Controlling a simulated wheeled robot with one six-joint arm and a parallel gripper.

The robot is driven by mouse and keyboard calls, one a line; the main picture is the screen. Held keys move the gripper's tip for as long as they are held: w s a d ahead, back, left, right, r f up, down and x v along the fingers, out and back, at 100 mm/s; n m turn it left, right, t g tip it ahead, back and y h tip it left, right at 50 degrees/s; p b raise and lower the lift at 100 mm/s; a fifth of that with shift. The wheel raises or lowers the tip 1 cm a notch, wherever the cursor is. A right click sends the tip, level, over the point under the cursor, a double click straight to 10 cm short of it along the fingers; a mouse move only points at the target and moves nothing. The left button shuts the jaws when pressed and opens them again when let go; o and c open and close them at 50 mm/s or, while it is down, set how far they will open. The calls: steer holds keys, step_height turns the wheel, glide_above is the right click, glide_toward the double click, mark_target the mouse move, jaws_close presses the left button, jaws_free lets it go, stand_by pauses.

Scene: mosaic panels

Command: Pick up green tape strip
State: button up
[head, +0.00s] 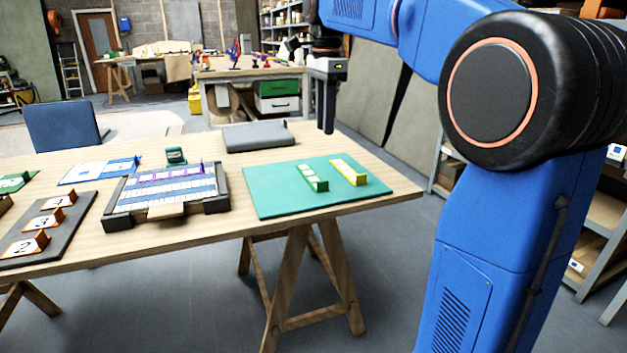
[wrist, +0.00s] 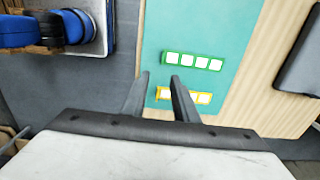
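The green tape strip (head: 313,178) carries several white squares and lies on the teal mat (head: 275,207). In the wrist view the green strip (wrist: 193,61) lies crosswise just beyond my fingertips. A yellow tape strip (head: 348,172) lies on the mat to its right; in the wrist view the yellow strip (wrist: 203,98) is partly hidden behind a finger. My gripper (head: 326,131) hangs above the far side of the mat, apart from both strips. Its fingers (wrist: 160,77) are spread with nothing between them, so it is open and empty.
A mosaic panel in a dark frame (head: 110,222) stands left of the mat. A grey closed case (head: 256,137) lies behind the mat. A dark board with numbered orange blocks (head: 50,232) lies at the left. The table's right edge (head: 420,194) is close to the mat.

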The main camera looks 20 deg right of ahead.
step_height(320, 180, down, 12)
steer(key=shift+r, duration=0.25)
steer(key=shift+w+a+f, duration=0.1)
steer(key=shift+w+f, duration=0.1)
steer(key=shift+f, duration=1.2)
steer(key=shift+w+a+f, duration=0.1)
steer(key=shift+w+f, duration=0.05)
steer(key=shift+f, duration=1.25)
jaws_close()
